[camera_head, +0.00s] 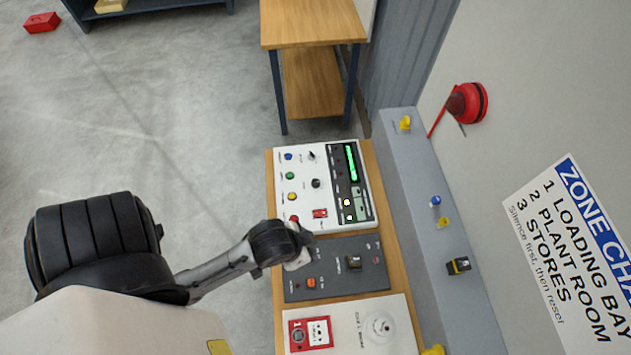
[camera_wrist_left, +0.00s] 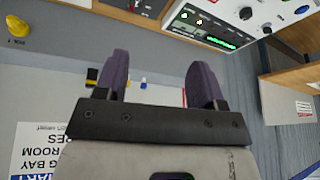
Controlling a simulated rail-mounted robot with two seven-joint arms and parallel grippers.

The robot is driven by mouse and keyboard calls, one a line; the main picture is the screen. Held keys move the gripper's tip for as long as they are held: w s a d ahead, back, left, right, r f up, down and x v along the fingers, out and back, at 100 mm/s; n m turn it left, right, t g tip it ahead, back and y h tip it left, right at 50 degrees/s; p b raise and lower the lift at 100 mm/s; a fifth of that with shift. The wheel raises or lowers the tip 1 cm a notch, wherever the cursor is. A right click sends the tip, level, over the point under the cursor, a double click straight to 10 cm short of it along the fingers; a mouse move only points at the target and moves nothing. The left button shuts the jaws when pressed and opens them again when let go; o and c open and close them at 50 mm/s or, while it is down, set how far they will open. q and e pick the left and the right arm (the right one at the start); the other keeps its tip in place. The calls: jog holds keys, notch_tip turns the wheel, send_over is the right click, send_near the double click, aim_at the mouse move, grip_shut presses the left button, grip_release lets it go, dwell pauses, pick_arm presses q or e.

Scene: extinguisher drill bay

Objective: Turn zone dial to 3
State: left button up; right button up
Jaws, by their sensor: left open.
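The white control panel (camera_head: 332,215) lies on the wooden bench, with a lit green display (camera_head: 351,163), coloured buttons and a larger black knob (camera_head: 316,183). A smaller dark knob (camera_head: 311,155) sits near it. The labels are too small to tell which is the zone dial. My left gripper (camera_head: 303,252) is over the panel's near corner and the dark grey panel, apart from these black knobs. In the left wrist view its two fingers (camera_wrist_left: 158,82) are spread with nothing between them; the white panel (camera_wrist_left: 222,18) is beyond them, with a black knob (camera_wrist_left: 246,13). My right gripper is not seen.
A grey ledge (camera_head: 470,300) and zone chart (camera_head: 575,240) are at right.

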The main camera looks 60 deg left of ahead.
pick_arm(q)
jog(key=w+a+r+t, duration=0.25)
jog(key=w+r, duration=0.35)
jog(key=w, duration=0.3)
jog(key=w+a+r+n+y, duration=0.2)
jog(key=w+a+y, duration=0.1)
jog(key=w+a, duration=0.8)
jog(key=n+g+h, duration=0.3)
jog(key=n+g, duration=0.4)
jog(key=n, duration=0.6)
send_over(316, 182)
notch_tip(316, 182, down, 20)
jog(key=f, duration=0.1)
notch_tip(316, 182, down, 11)
jog(key=shift+f+b, duration=0.1)
jog(key=shift+b, duration=0.5)
jog(key=shift+f, duration=0.65)
